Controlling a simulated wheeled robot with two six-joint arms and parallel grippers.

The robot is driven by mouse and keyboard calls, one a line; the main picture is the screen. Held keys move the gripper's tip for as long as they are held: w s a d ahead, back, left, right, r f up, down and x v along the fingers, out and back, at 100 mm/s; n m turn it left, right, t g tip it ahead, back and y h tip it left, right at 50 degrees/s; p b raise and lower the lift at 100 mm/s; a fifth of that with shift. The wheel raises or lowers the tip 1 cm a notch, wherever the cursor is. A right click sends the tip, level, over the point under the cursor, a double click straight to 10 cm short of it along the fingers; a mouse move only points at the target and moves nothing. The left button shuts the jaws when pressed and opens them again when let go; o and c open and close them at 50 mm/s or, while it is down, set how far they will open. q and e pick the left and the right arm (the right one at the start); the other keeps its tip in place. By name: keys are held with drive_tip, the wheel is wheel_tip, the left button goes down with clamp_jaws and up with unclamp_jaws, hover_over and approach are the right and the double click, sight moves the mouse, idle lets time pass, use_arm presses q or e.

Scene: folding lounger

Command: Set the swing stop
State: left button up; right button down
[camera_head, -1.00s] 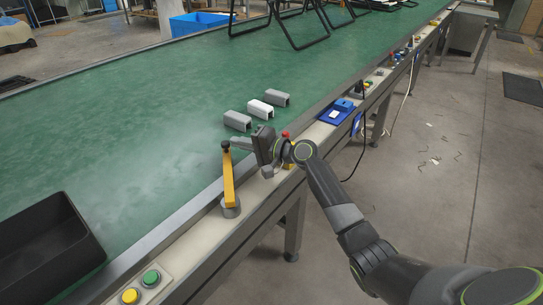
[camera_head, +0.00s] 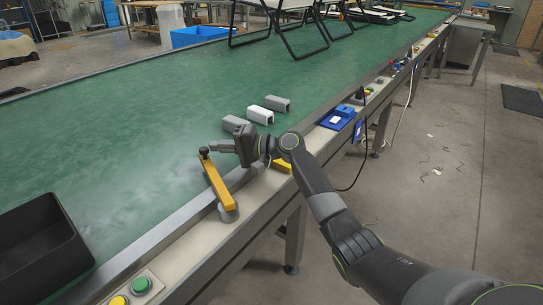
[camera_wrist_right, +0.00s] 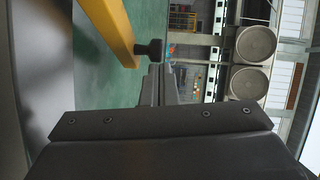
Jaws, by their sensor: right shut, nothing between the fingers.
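A yellow lever (camera_head: 216,185) with a black knob (camera_head: 203,151) stands on a round grey pivot on the conveyor's near rail. It leans left, its knob end over the green belt's edge. My right gripper (camera_head: 214,149) is shut and empty, its fingertips right beside the knob; I cannot tell whether they touch. In the right wrist view the lever (camera_wrist_right: 108,28) runs down to its knob (camera_wrist_right: 150,48), just beyond my shut fingers (camera_wrist_right: 157,84). A second yellow part (camera_head: 283,166) on the rail is partly hidden behind my right arm. My left gripper is not in view.
Grey and white blocks (camera_head: 260,115) lie on the green belt (camera_head: 130,135) behind my gripper. A black bin (camera_head: 40,245) is at the left. Green (camera_head: 141,286) and yellow buttons sit on the near rail. A blue tray (camera_head: 336,121) is further along. Black-framed loungers stand at the back.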

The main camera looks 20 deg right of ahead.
drive_tip(key=a+g, duration=0.1)
drive_tip(key=a, duration=0.2)
drive_tip(key=a+n+g+y, duration=0.1)
drive_tip(key=a, duration=0.2)
drive_tip(key=shift+n+b, duration=0.3)
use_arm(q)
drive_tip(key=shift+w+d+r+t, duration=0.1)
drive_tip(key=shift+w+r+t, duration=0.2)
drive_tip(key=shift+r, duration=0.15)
use_arm(e)
drive_tip(key=shift+s+a, duration=0.2)
drive_tip(key=shift+a, duration=0.6)
